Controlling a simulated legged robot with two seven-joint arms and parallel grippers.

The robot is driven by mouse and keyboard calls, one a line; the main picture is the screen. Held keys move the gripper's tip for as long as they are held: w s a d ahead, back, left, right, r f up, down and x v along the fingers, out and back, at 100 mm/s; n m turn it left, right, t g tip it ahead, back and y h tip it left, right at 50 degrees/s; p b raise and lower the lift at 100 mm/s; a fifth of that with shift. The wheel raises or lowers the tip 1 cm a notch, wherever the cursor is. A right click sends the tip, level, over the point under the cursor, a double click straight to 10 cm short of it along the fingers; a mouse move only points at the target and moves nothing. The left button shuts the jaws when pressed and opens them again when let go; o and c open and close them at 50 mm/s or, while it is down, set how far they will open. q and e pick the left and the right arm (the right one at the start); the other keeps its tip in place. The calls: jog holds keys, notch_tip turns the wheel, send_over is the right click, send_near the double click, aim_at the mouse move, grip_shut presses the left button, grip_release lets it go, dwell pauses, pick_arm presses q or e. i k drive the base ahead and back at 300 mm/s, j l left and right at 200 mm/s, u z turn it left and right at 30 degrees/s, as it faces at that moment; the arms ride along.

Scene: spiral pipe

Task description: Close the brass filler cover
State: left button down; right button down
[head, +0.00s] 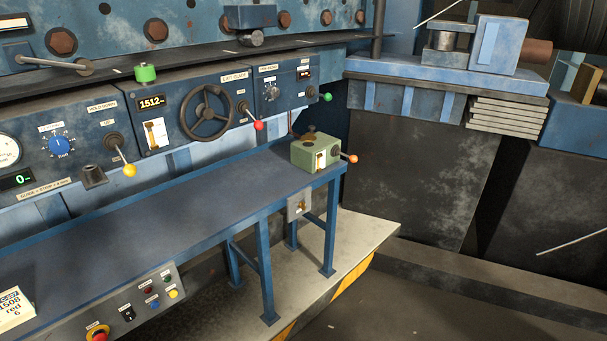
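A small green box (316,155) stands at the right end of the blue bench. On its top is a small brown, brass-like part (310,136), probably the filler cover. Part of it seems to stand up above the box top, but it is too small to tell its angle surely. An orange-knobbed lever (352,159) sticks out from the right of the box. Neither of my grippers is in view.
The blue bench (150,225) is mostly clear. Behind it, a control panel carries a handwheel (206,112) and levers with yellow (130,170), red (258,125) and green (327,97) knobs. A button panel (135,307) hangs at the front edge.

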aim_at(310, 137)
jog(key=i+u, duration=0.15)
jog(key=u, duration=0.25)
jog(key=i+l+u, duration=0.1)
jog(key=u, duration=0.25)
jog(key=i+l+u, duration=0.1)
jog(key=u, duration=0.3)
jog(key=l+u, duration=0.35)
jog(key=i+j, duration=0.05)
jog(key=j, duration=0.05)
